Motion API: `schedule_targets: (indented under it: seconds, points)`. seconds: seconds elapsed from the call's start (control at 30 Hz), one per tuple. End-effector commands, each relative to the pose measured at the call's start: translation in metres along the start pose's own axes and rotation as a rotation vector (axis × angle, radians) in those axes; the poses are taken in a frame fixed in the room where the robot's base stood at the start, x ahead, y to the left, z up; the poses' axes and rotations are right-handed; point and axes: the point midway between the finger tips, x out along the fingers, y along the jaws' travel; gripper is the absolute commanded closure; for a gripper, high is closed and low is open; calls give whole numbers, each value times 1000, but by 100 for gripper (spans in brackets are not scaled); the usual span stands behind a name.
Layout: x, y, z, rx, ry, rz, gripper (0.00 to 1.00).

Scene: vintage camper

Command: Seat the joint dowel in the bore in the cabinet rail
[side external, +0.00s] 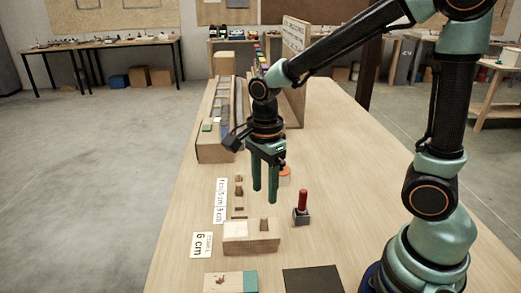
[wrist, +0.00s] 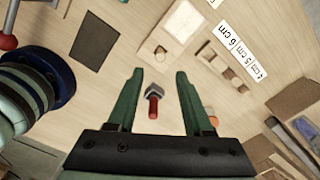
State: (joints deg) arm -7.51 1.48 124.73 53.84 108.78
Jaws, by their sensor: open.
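My gripper (side external: 265,194) hangs over the bench with its two green fingers apart and nothing between them; the fingers also show in the wrist view (wrist: 158,75). The pale wooden block that looks like the cabinet rail (side external: 248,246) lies below and in front of it, with a white patch on top; it is also in the wrist view (wrist: 181,27). A small brown round feature at its right end could be a bore or a dowel end; I cannot tell.
A red-handled tool on a grey block (side external: 302,207) stands right of the rail. An orange round item (side external: 285,172) is behind my gripper. Long bins (side external: 215,145) stand behind.

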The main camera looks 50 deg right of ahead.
Motion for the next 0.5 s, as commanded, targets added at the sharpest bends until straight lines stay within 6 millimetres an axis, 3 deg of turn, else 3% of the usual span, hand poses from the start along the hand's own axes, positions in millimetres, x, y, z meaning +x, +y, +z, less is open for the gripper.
schedule_targets:
  seconds: [0.27, 0.37, 0.5]
  points:
    - [-25, 0, -1, -22, -3, -8, 49]
    - [-32, 1, -4, -115, -9, -36, 49]
    - [-50, 5, -12, -387, -12, -119, 49]
